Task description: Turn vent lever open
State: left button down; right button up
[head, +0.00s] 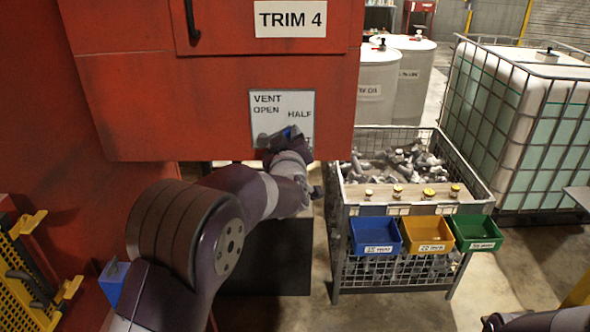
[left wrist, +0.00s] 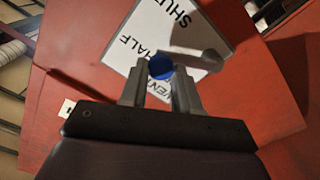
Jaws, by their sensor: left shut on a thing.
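The vent lever has a grey arm (left wrist: 205,52) and a blue knob (left wrist: 160,67). It is mounted at a white label plate (head: 283,104) marked VENT, OPEN, HALF and a partly covered SHUT, on the red machine's lower front. My left gripper (head: 280,135) reaches up to the plate's lower part and covers much of the lever in the head view. In the left wrist view, its two fingers (left wrist: 160,82) are shut on the blue knob. The OPEN mark is hidden there, and I cannot tell exactly which mark the lever points at. My right gripper is not seen.
A wire bin (head: 470,176) of metal parts stands right of the machine, with blue (head: 376,246), yellow (head: 427,245) and green (head: 476,243) trays on its front. White drums (head: 410,90) and a caged tank (head: 515,130) stand behind. A black handle (head: 191,20) is above left.

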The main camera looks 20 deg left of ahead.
pick_arm(q)
jog(key=s+a+r+n+b, duration=0.2)
jog(key=a+n+b, duration=0.4)
jog(key=n+b, duration=0.5)
jog(key=shift+a+r+n, duration=0.3)
jog(key=shift+r+n, duration=0.1)
jog(key=shift+r, duration=0.45)
jog(key=c, duration=0.8)
grip_release()
jog(key=shift+w+a, duration=0.1)
jog(key=shift+c, duration=0.2)
jog(key=b+v, duration=0.1)
jog(key=v, duration=1.1)
jog(key=shift+s, duration=0.35)
